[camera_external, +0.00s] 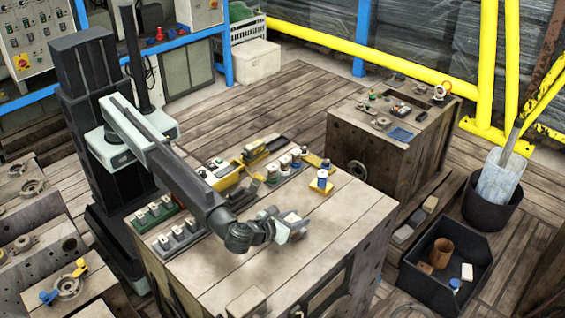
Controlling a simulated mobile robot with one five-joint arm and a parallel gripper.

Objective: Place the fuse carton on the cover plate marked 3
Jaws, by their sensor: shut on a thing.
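My gripper (293,224) is over the front right part of the near wooden block table (240,265). It is shut on a small pale thing (291,216), probably the fuse carton; the jaws hide much of it. I cannot tell whether it touches the table top. No number 3 can be read on any plate at this size, so I cannot tell which is the cover plate marked 3. A small blue plate (400,134) lies on the farther wooden block.
Green (151,216) and grey (180,239) holders with small blocks stand along the table's left edge. Yellow and dark trays (222,179) line its back. A yellow-and-blue piece (321,181) stands near the right edge. A dark bin (437,278) is on the floor at right.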

